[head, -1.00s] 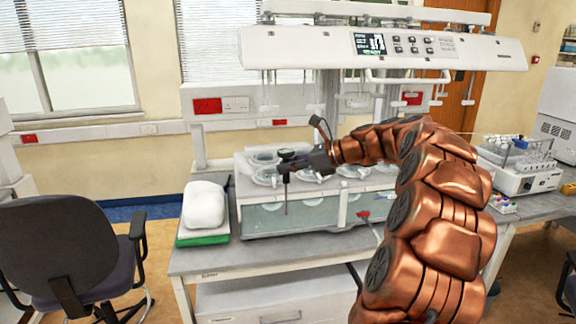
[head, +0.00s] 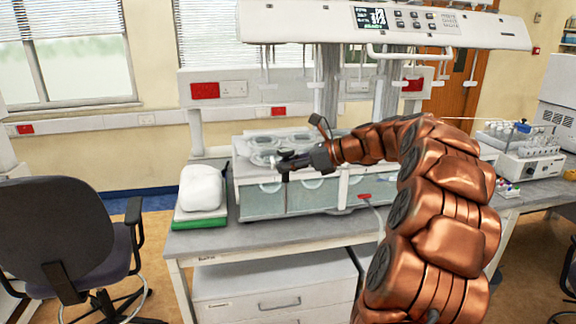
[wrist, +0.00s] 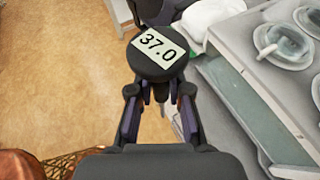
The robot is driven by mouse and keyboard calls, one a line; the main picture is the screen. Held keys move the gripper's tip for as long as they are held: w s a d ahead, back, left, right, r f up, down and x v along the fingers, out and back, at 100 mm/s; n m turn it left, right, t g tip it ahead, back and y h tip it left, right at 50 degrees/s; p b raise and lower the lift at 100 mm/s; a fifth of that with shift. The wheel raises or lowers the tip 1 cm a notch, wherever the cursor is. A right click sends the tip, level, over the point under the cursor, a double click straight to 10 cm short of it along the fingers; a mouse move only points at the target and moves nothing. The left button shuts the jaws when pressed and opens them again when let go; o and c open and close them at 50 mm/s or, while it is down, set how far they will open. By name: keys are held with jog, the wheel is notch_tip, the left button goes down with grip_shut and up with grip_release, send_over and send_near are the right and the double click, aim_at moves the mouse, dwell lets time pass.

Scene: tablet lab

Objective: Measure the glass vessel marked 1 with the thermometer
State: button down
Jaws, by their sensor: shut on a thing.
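My gripper (head: 286,164) is at the front left of the water bath, level with its top. It is shut on the thermometer, whose round black head (wrist: 160,62) reads 37.0 in the wrist view. My gripper's fingers (wrist: 160,98) stand either side below that head. Round glass vessels are set in the white bath top, one (head: 263,159) near the gripper and another in the wrist view (wrist: 284,44), to the right of the thermometer. No number on any vessel is legible, so I cannot tell which is marked 1.
The bath's glass-fronted tank (head: 305,196) stands on the grey bench (head: 220,238). A white bundle on a green base (head: 201,195) sits left of it. The instrument head (head: 400,25) with hanging shafts is above. A chair (head: 65,235) stands at the left.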

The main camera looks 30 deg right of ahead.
notch_tip(320, 180, down, 7)
jog(key=b, duration=0.7)
jog(key=shift+s+a, duration=0.2)
jog(key=shift+s, duration=0.25)
jog(key=shift+r, duration=0.1)
